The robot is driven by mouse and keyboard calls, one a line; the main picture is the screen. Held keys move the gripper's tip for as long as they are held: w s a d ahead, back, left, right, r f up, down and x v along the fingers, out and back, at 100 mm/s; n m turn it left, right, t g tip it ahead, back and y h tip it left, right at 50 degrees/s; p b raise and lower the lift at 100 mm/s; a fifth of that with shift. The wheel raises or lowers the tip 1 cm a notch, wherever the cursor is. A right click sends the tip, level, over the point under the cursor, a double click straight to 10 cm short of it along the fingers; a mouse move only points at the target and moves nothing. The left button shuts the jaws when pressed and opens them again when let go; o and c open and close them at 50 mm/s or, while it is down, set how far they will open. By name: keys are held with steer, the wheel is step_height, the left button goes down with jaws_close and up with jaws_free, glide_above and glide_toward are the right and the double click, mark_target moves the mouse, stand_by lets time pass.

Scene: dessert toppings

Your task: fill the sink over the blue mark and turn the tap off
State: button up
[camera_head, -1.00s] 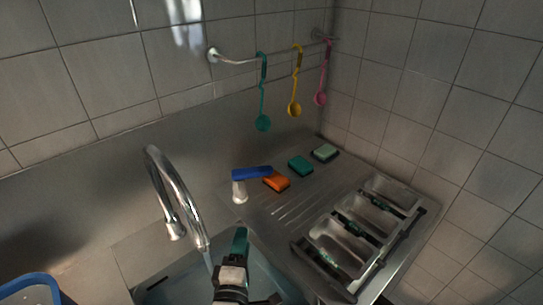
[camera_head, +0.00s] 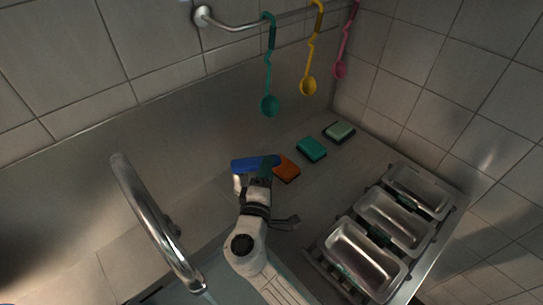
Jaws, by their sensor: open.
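The curved chrome tap (camera_head: 150,215) rises at the left, its spout end near the bottom edge. Its blue lever (camera_head: 248,163) sits on a white post right of the spout. My gripper (camera_head: 265,172) is open, with a teal finger right at the lever's right part; I cannot tell whether they touch. A small part of the sink (camera_head: 190,294) shows at the bottom edge, mostly cut off or behind my arm. The blue mark and the water level are not visible. Whether water runs from the spout is unclear in this view.
An orange sponge (camera_head: 287,169) lies close right of my gripper. A teal sponge (camera_head: 311,149) and a pale green one (camera_head: 340,131) lie beyond. A rack with metal trays (camera_head: 365,258) stands at the right. Ladles, including a teal one (camera_head: 269,103), hang from a wall rail (camera_head: 235,27).

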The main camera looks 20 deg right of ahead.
mark_target(271, 155)
steer(key=shift+b+x, duration=0.3)
steer(key=shift+x, duration=2.35)
steer(key=shift+c, duration=0.2)
jaws_close()
